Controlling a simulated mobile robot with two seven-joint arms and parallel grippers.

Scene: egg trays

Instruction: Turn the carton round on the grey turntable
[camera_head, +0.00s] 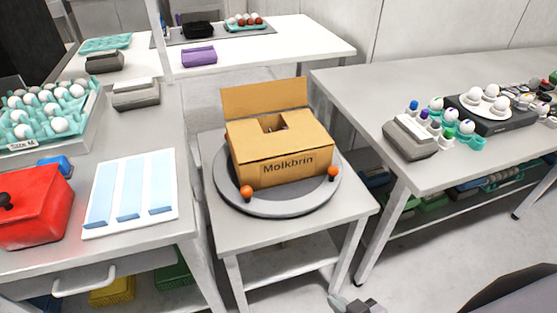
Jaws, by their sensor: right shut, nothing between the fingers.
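A brown cardboard carton (262,172) marked "Molkbrin" stands on the round grey turntable (282,206). Its printed side faces me and a back flap stands up; a gap shows in its top. Two orange knobs sit on the turntable's near rim, the left knob (246,192) and the right knob (333,172). The turntable rests on a small grey table (255,236). My right gripper (345,301) is at the bottom edge, shut and empty, in front of the small table and apart from the carton and turntable. My left gripper is out of view.
The left bench holds a red box (35,207), a white board with blue strips (132,232) and a teal egg tray (85,110). The right table (350,98) holds a grey box (409,138) and small coloured items. Floor shows between the tables.

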